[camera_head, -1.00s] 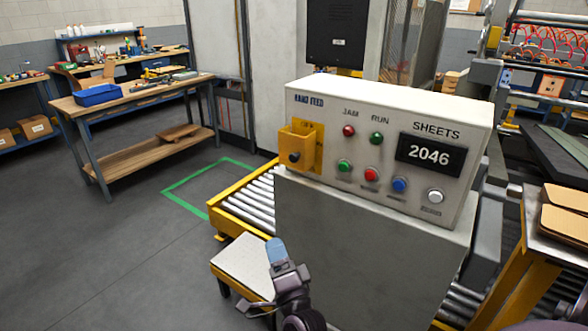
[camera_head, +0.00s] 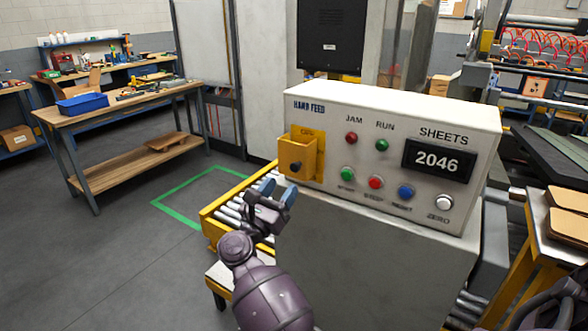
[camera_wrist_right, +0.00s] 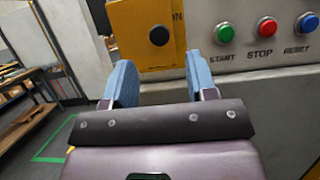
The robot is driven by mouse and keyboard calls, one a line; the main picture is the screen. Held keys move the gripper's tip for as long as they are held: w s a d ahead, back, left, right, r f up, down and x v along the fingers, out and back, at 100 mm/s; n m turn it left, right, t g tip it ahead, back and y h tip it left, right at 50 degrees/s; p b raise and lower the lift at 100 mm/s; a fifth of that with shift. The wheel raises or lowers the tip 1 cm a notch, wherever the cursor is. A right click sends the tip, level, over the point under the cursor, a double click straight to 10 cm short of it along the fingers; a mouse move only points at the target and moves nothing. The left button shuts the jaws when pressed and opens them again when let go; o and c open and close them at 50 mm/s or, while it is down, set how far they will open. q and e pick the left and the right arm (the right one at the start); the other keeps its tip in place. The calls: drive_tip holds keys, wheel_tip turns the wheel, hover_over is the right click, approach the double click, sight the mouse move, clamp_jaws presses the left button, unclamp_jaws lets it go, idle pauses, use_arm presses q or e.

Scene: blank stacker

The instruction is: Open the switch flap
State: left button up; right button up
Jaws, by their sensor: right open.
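The switch flap (camera_head: 293,150) is a yellow box-like cover on a yellow plate at the left of the white control panel's front. A black knob (camera_head: 295,166) sits low on it. No switch shows behind it. In the right wrist view the flap (camera_wrist_right: 130,30) and its black knob (camera_wrist_right: 158,36) are ahead, at the top. My right gripper (camera_head: 277,191) is open and empty, just below and left of the flap, apart from it. Its blue fingertips (camera_wrist_right: 160,82) show below the knob in the wrist view. My left gripper is not in view.
The control panel (camera_head: 330,112) carries a "2046" display (camera_head: 437,159), lamps and several push buttons right of the flap. A roller conveyor (camera_head: 228,212) with yellow rails lies below left. A workbench (camera_head: 130,107) with a blue tray (camera_head: 82,103) stands further left. Open floor lies between.

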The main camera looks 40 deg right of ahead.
sight(294, 170)
drive_tip(key=shift+p+x, duration=0.45)
drive_tip(key=shift+x, duration=2.7)
drive_tip(key=shift+c, duration=0.3)
clamp_jaws()
